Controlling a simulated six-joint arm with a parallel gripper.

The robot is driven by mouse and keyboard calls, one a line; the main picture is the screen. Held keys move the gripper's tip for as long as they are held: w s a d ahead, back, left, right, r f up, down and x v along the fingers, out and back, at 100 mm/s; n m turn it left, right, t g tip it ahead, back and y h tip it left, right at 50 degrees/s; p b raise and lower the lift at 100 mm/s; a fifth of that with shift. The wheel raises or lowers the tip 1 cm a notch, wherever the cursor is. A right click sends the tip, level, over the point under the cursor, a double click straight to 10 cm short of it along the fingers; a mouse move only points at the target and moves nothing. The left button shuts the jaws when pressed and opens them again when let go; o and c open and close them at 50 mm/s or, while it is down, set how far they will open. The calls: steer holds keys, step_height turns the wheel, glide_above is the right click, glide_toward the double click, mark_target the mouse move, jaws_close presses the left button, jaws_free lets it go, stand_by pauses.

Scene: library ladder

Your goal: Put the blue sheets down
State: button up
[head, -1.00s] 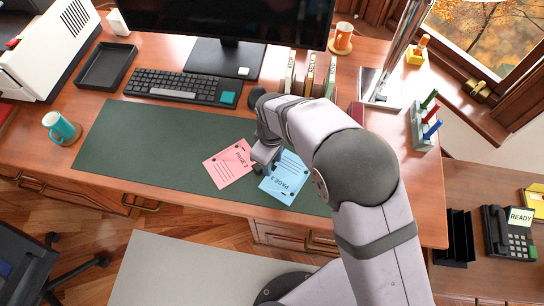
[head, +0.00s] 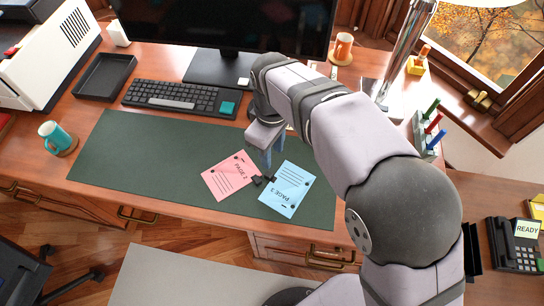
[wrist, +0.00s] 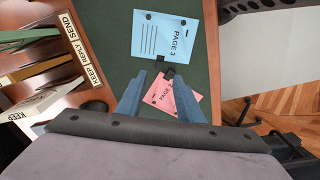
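The blue sheets (head: 287,190), marked PAGE 3, lie on the dark green desk mat (head: 130,150), with a black clip at one edge. They also show in the wrist view (wrist: 165,37). The pink sheet (head: 230,177), marked PAGE 2, lies beside them with its own black clip; part of it shows between my fingers in the wrist view (wrist: 176,97). My gripper (head: 268,160) is above the mat, behind the sheets' clips. In the wrist view my gripper (wrist: 161,88) is open, its fingers apart with nothing held between them.
The keyboard (head: 180,98) and monitor are behind the mat. A teal mug (head: 53,136) stands at left. A sorter labelled SEND, REPLY and KEEP (wrist: 45,73) shows in the wrist view. The mat's left part is clear. A phone (head: 517,245) is at right.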

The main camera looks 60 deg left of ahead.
steer(key=shift+r, duration=0.2)
steer(key=w+d+m, duration=0.6)
steer(key=w+d, duration=0.3)
steer(key=d, duration=0.4)
steer(key=w+d+m, duration=0.5)
steer(key=w+d, duration=0.4)
steer(key=d, duration=0.3)
steer(key=s+d+m, duration=0.2)
steer(key=d+m, duration=0.2)
steer(key=d, duration=0.3)
steer(key=s+d+f+m, duration=0.1)
steer(key=s+d+m, duration=0.1)
steer(key=d, duration=0.6)
steer(key=s+d+f+m, duration=0.1)
steer(key=s+d+m, duration=0.1)
steer(key=d+m, duration=0.3)
steer(key=d, duration=0.2)
steer(key=shift+s+d+m, duration=0.3)
steer(key=shift+s+d, duration=0.1)
steer(key=shift+f, duration=0.1)
